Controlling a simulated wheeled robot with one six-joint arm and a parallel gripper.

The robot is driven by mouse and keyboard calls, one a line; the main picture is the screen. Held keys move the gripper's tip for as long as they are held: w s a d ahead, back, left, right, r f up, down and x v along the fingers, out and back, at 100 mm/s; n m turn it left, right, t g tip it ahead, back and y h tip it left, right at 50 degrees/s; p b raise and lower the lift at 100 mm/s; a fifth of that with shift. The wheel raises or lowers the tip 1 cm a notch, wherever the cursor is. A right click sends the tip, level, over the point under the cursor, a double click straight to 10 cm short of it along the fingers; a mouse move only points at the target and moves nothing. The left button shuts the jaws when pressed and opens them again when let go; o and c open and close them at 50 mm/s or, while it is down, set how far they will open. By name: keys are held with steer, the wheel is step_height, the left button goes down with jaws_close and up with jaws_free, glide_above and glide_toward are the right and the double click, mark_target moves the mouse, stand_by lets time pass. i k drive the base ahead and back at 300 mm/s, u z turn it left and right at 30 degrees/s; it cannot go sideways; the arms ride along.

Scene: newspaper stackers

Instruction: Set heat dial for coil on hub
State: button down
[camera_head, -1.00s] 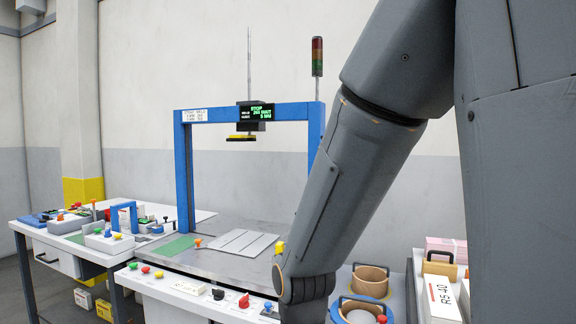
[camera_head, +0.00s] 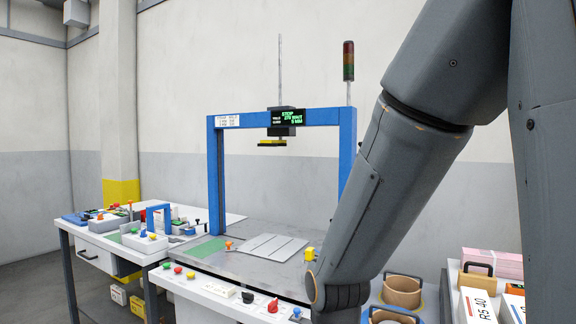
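The blue arch machine (camera_head: 216,180) stands on a metal-topped bench. A display (camera_head: 289,116) with green text, its top line seemingly "STOP", hangs on its crossbar. A white sign (camera_head: 228,121) with small lines of text is at the crossbar's left end; I cannot read it surely. The front panel carries a black dial (camera_head: 248,297) and a red dial (camera_head: 272,305); their labels are too small to read. A brown coil (camera_head: 402,291) stands at the lower right, with another (camera_head: 391,317) in front, cut by the frame. My arm reaches down right of the dials; my gripper is below the frame.
Green, red and yellow buttons (camera_head: 178,270) line the panel's left. A side table (camera_head: 90,236) at left holds several small devices.

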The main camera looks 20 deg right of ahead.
mark_target(272, 307)
steer(key=z, duration=0.05)
steer(key=k, duration=0.65)
steer(key=u, duration=0.55)
steer(key=i, duration=1.3)
steer(key=z, duration=0.8)
